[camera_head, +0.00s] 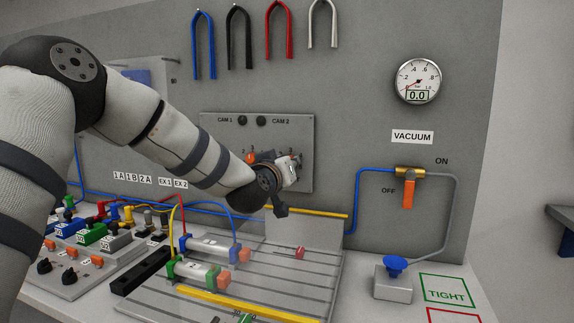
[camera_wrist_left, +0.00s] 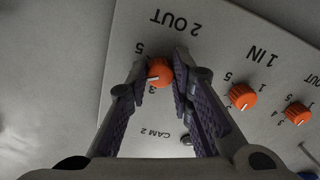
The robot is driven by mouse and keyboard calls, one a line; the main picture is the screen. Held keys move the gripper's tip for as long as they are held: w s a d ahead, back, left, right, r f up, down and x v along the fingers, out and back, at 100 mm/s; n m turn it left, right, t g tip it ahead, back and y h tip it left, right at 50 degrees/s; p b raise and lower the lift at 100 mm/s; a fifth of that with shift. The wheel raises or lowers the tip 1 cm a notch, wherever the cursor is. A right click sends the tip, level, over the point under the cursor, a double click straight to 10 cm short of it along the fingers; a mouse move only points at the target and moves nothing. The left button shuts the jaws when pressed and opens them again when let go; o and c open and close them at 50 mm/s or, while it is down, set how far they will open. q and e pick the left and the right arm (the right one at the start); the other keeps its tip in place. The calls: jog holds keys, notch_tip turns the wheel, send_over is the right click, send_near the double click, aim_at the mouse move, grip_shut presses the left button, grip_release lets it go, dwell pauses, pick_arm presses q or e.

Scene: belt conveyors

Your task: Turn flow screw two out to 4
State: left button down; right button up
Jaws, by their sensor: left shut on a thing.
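The flow screw two out is an orange knob (camera_wrist_left: 158,71) under the label "2 OUT" in the left wrist view, where the panel shows upside down. The numbers 5 and 3 show near it. A pale mark is on its lower side toward the 3; the exact setting cannot be told. My left gripper (camera_wrist_left: 163,72) has its fingers on both sides of this knob and is shut on it. In the head view my left gripper (camera_head: 288,180) is at the grey panel (camera_head: 303,128), and its wrist hides the knob. My right gripper is not in view.
Orange knobs at "1 IN" (camera_wrist_left: 242,96) and farther right (camera_wrist_left: 298,113) sit beside my fingers. Below my arm are a slotted plate (camera_head: 270,285) with cylinders, a hose-fed valve block and a black bar (camera_head: 142,271).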

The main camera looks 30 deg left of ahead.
pick_arm(q)
jog(key=shift+r, duration=0.1)
jog(key=c, duration=1.4)
grip_release()
jog(key=v, duration=1.2)
